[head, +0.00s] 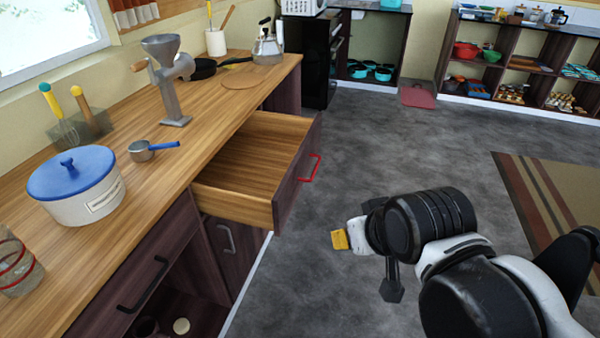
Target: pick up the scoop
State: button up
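The scoop (142,151) is a small metal cup with a blue handle pointing right. It lies on the wooden countertop (125,212), right of a white pot with a blue lid (80,187). My gripper (391,285) is over the grey floor, to the right of the open drawer and well apart from the scoop. Only one dark finger shows clearly, pointing down. The arm hides the rest, so I cannot tell whether it is open. A small yellow piece (340,239) shows at the arm's end; what it is is unclear.
An open, empty-looking drawer (240,195) with a red handle juts out between my arm and the counter. A metal grinder (168,85) stands behind the scoop, and a utensil holder (82,127) to its left. A glass jar (15,265) stands at front left. Floor is clear around my arm.

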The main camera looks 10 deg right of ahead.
aim_at(156, 148)
jog(key=i+j+z, duration=0.1)
jog(key=j+z, duration=0.3)
jog(key=j, duration=0.25)
jog(key=j+z, duration=0.4)
jog(key=j, duration=0.3)
jog(key=j+z, duration=0.4)
jog(key=j, duration=0.3)
